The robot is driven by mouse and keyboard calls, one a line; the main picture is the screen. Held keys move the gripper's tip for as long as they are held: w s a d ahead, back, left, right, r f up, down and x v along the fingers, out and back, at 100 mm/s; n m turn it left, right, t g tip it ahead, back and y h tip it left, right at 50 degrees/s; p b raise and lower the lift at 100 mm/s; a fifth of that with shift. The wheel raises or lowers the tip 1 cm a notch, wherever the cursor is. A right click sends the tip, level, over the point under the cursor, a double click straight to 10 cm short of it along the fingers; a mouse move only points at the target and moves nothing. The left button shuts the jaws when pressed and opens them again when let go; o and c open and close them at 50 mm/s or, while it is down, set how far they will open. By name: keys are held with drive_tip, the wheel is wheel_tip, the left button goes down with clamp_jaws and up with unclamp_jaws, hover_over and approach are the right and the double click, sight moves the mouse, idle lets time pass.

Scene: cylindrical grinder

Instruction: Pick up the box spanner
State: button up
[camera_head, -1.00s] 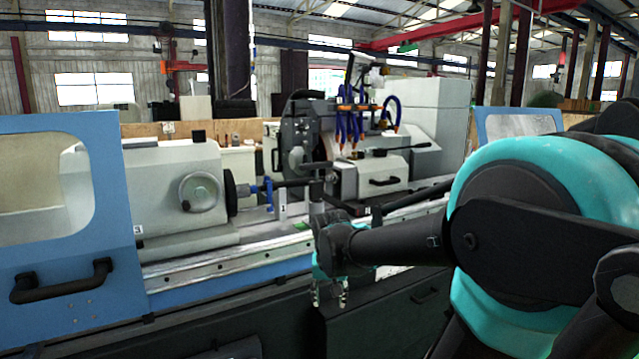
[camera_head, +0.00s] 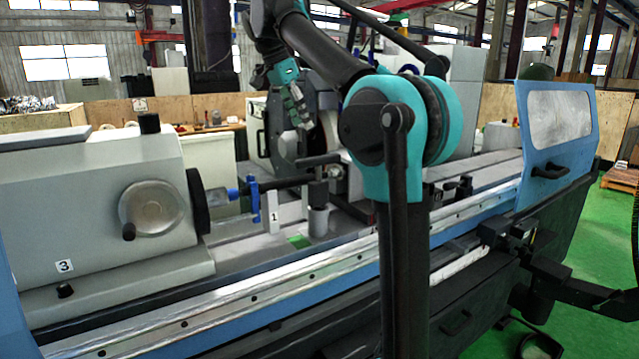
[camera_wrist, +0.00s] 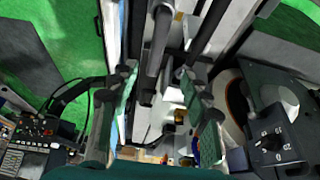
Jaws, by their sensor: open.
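My gripper (camera_head: 299,108) is open and raised above the grinder bed, in front of the grinding wheel housing. In the wrist view my gripper (camera_wrist: 156,84) shows two parted green-padded fingers with nothing held between them. I cannot clearly make out the box spanner in either view. Small tools (camera_head: 215,120) lie on a bench behind the machine, too small to tell apart. Small coloured items also show low between the fingers in the wrist view, too blurred to name.
The grinder's headstock (camera_head: 95,195) with its handwheel (camera_head: 152,207) stands at the left. A workpiece bar and blue clamp (camera_head: 255,200) lie across the middle of the bed. A blue door (camera_head: 556,130) stands at the right.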

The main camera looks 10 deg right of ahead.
sight(316, 157)
drive_tip(key=x, duration=1.1)
drive_tip(key=shift+d+f, duration=0.25)
drive_tip(key=shift+f, duration=0.05)
drive_tip(key=shift+d+x, duration=0.15)
drive_tip(key=shift+x, duration=1.2)
drive_tip(key=shift+d+x, duration=0.1)
drive_tip(key=shift+x, duration=1.25)
drive_tip(key=shift+s, duration=0.15)
